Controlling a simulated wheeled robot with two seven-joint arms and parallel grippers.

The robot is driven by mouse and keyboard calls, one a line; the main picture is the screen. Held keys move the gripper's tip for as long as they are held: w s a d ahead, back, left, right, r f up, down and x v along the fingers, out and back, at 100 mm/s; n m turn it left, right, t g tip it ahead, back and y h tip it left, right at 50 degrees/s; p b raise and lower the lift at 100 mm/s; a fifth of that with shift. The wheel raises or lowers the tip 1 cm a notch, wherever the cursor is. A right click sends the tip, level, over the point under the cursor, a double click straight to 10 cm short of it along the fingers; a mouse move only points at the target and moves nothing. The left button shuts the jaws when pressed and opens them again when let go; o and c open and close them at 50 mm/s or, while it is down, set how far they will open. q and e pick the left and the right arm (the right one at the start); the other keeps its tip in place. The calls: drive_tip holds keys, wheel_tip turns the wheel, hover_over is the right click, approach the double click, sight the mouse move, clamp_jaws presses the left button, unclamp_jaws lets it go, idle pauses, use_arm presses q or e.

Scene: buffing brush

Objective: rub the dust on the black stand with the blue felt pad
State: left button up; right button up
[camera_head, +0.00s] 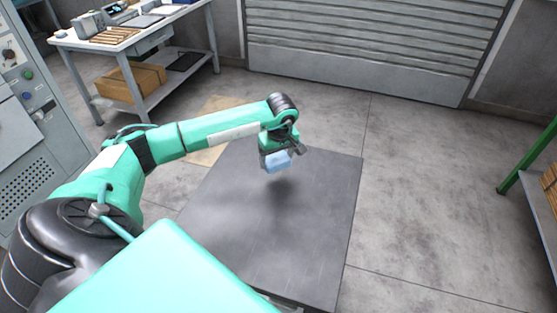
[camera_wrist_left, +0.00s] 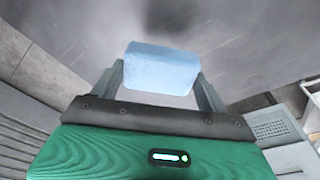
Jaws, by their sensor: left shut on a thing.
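The blue felt pad (camera_head: 279,161) is a light blue block held in my left gripper (camera_head: 275,154). It also shows in the left wrist view (camera_wrist_left: 160,69), gripped between the two grey fingers (camera_wrist_left: 160,84). The black stand (camera_head: 310,230) is a wide dark flat top below and around the gripper in the head view. A dark shadow lies on the stand under the pad, and the pad appears apart from the surface. Faint pale streaks, perhaps dust, show on the stand top, also seen in the left wrist view (camera_wrist_left: 254,55). My right gripper is not in view.
A workbench (camera_head: 150,40) with tools and a cardboard box (camera_head: 131,82) on its lower shelf stands at the back left. A grey control cabinet (camera_head: 40,130) is at the left. A green-legged rack (camera_head: 527,160) is at the right edge. Floor right of the stand is clear.

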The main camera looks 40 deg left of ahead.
use_arm(q)
drive_tip(key=shift+r+p, duration=0.35)
drive_tip(key=shift+r, duration=0.75)
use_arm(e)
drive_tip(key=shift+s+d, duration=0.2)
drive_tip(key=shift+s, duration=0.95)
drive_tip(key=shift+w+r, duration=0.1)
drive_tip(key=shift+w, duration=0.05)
